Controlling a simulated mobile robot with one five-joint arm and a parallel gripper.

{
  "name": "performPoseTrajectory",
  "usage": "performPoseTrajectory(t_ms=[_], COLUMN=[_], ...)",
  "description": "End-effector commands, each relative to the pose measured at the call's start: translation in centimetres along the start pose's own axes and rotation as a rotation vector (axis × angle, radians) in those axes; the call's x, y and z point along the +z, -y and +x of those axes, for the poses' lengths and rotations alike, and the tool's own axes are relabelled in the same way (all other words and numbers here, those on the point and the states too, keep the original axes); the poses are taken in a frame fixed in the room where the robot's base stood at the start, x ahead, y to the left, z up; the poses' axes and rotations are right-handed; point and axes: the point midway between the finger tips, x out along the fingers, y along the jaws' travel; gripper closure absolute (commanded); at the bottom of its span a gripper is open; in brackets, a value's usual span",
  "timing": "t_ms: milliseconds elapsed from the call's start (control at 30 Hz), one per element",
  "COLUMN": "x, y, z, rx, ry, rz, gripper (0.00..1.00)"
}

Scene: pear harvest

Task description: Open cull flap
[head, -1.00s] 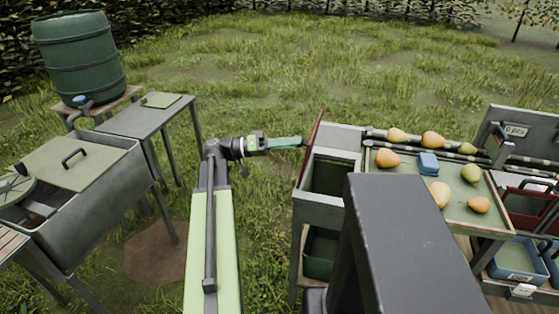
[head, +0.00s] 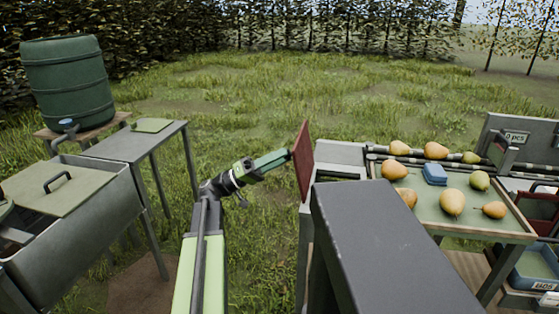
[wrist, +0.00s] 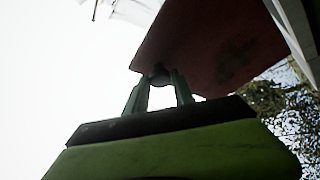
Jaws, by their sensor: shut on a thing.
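The cull flap (head: 302,160) is a dark red panel standing upright at the left edge of the grey cull bin (head: 340,152). My gripper (head: 288,154) reaches it from the left, with its fingertips at the flap's left face. In the wrist view the flap (wrist: 215,45) fills the upper right, and the fingers of my gripper (wrist: 160,80) close around a small dark knob (wrist: 158,72) at its edge. The bin's opening is partly hidden by a dark grey block in front.
A tray (head: 430,200) with several pears and a blue block (head: 434,174) stands to the right. A metal sink (head: 70,220), a grey table (head: 140,142) and a green barrel (head: 68,82) stand at the left. Open grass lies behind the arm.

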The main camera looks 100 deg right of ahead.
Motion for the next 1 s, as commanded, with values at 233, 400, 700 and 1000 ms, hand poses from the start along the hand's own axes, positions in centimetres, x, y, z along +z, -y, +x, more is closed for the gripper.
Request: performPoseTrajectory(t_ms=[233,400,700,1000], x=[0.1,0.1,0.2,0.3], y=[0.1,0.1,0.2,0.8], z=[0.2,0.3,-0.1,-7.3], rx=[0.003,0.004,0.004,0.001], ry=[0.005,0.005,0.005,0.002], rz=[-0.001,-0.002,-0.002,0.001], gripper=[0.65,0.48,0.48,0.48])
